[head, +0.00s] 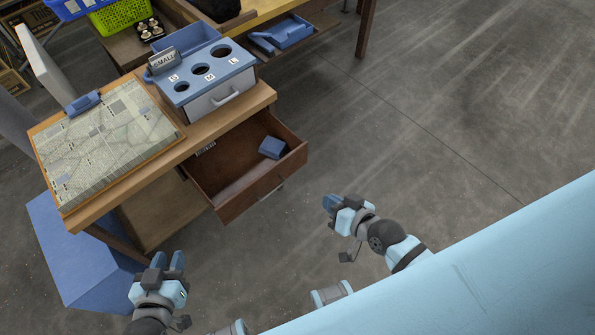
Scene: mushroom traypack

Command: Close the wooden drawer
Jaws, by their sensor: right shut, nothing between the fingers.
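The wooden drawer (262,186) is pulled open from under the wooden table. A small blue block (272,147) lies inside, near the drawer's right end. My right gripper (331,203) is shut and empty, to the right of the drawer front and apart from it. My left gripper (168,261) is below and left of the drawer, in front of the table; its two blue fingers stand apart with nothing seen between them.
The wooden table (258,98) carries a framed map board (108,135) and a blue sorter box (212,76) with round holes. A blue box (75,245) stands on the floor at the left. The grey floor at the right is clear.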

